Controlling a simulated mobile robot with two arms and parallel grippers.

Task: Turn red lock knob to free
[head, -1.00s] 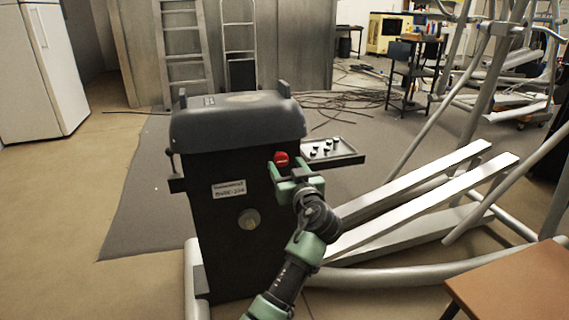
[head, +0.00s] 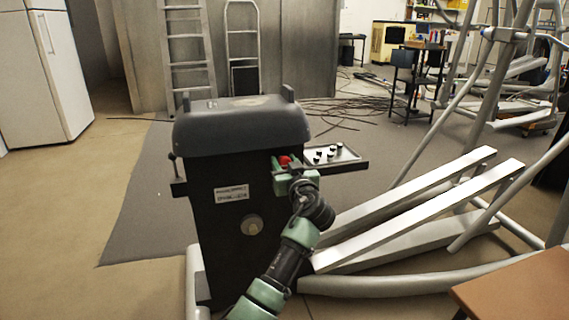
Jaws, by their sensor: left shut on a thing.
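The red lock knob (head: 285,161) is on the upper right of the dark machine housing's (head: 225,195) front face. My left gripper (head: 284,172), green, is at the knob with its fingers around it, and it is shut on the knob. The fingers and wrist hide the knob's lower part, so its exact turn angle cannot be told. My right gripper is not in view.
A small tray (head: 352,162) with several small dark and white parts juts from the housing's right side. White rails (head: 410,215) lie to the right; a wooden tabletop (head: 520,290) is at lower right.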

